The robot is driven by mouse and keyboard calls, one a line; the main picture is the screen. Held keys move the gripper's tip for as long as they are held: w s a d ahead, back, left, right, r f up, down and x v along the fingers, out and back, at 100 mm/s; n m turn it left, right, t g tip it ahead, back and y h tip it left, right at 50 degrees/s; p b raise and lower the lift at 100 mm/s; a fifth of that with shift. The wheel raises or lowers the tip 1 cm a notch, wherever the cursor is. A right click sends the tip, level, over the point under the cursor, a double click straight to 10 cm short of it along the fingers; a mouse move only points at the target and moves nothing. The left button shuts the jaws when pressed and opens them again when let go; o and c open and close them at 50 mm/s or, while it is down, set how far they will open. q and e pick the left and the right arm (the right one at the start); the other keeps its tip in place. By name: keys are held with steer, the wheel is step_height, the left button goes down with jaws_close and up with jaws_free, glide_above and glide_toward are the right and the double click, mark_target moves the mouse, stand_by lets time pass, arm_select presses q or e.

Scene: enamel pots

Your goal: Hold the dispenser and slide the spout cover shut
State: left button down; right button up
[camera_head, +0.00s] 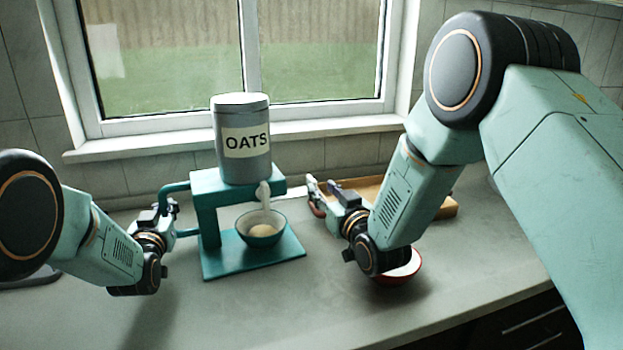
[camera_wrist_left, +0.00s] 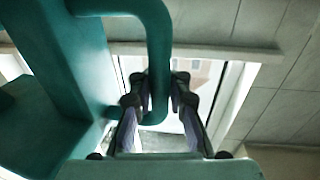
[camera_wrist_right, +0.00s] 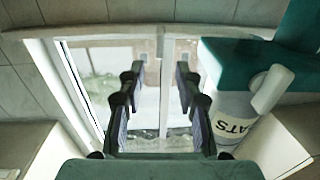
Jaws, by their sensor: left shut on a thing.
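The dispenser is a teal stand (camera_head: 208,183) carrying a grey canister (camera_head: 241,165) labelled OATS. A white spout piece (camera_head: 264,194) hangs below it at the right; it also shows in the right wrist view (camera_wrist_right: 272,88). I cannot tell a separate cover from the spout. A teal bowl (camera_head: 262,242) with pale contents stands under the spout on the stand's base. My left gripper (camera_head: 169,213) is shut on the stand's teal side handle (camera_wrist_left: 158,60). My right gripper (camera_head: 321,190) is open and empty, to the right of the spout and apart from it.
A wooden tray (camera_head: 445,208) lies behind my right arm. A red-rimmed bowl (camera_head: 405,272) is partly hidden beneath that arm. The window sill (camera_head: 150,146) and wall run behind the dispenser. The grey counter (camera_head: 260,310) is clear in front.

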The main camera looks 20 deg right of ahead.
mark_target(315, 182)
steer(key=shift+w+a, duration=0.2)
steer(key=shift+w, duration=1.75)
steer(key=shift+w+a, duration=0.15)
steer(key=shift+w, duration=1.75)
steer(key=shift+c, duration=0.3)
jaws_close()
